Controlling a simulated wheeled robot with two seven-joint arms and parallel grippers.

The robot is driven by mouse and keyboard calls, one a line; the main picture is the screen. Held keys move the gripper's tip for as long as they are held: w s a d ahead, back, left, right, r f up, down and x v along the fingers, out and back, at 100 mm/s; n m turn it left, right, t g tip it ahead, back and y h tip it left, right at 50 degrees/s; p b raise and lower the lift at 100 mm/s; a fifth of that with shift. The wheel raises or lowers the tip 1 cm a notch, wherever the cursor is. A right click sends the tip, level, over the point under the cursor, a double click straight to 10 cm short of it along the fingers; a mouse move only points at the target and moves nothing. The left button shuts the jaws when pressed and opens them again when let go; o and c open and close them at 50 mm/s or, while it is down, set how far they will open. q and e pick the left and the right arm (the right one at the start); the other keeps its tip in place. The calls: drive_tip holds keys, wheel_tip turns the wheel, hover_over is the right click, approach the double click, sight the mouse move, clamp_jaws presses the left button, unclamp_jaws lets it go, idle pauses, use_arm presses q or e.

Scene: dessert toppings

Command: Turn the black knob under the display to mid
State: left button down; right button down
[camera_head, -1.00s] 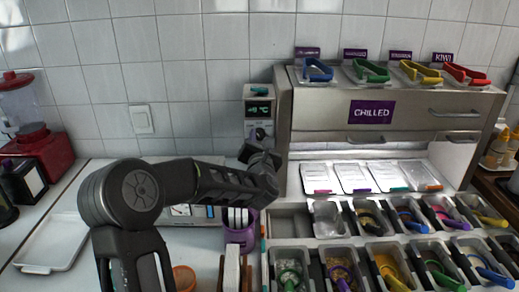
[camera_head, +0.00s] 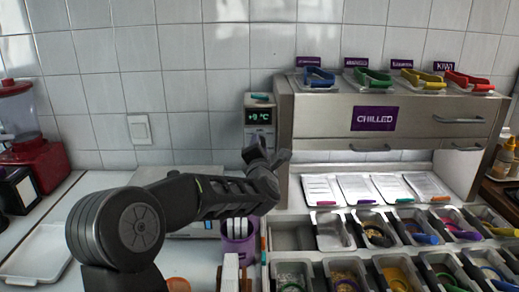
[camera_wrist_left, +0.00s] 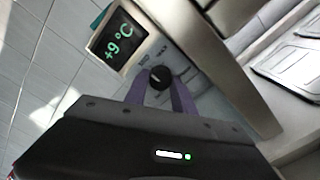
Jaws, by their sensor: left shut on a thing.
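The black knob (camera_wrist_left: 160,77) sits below the display (camera_wrist_left: 118,42), which reads +9 °C in green, in the left wrist view. Small print marks the panel beside the knob, and a light pointer mark shows on its face. My left gripper (camera_wrist_left: 160,85) has its purple fingers on both sides of the knob, shut on it. In the head view the display (camera_head: 258,117) is on a narrow panel at the left end of the steel chilled cabinet (camera_head: 330,115). My left gripper (camera_head: 264,145) is just below it and hides the knob. My right gripper is out of view.
Several topping bins (camera_head: 330,232) with coloured tongs stand to the right of my arm. A purple cup (camera_head: 238,245) is beneath my wrist. A white tray (camera_head: 38,254) and a red blender (camera_head: 35,160) are at the left.

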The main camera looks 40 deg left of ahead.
use_arm(q)
drive_tip(key=c, duration=1.1)
unclamp_jaws()
drive_tip(key=shift+o, duration=0.2)
drive_tip(key=b+v, duration=0.1)
drive_tip(key=v, duration=0.6)
drive_tip(key=shift+s+d+b, duration=0.25)
drive_tip(key=shift+s+b, duration=0.05)
drive_tip(key=shift+b, duration=0.05)
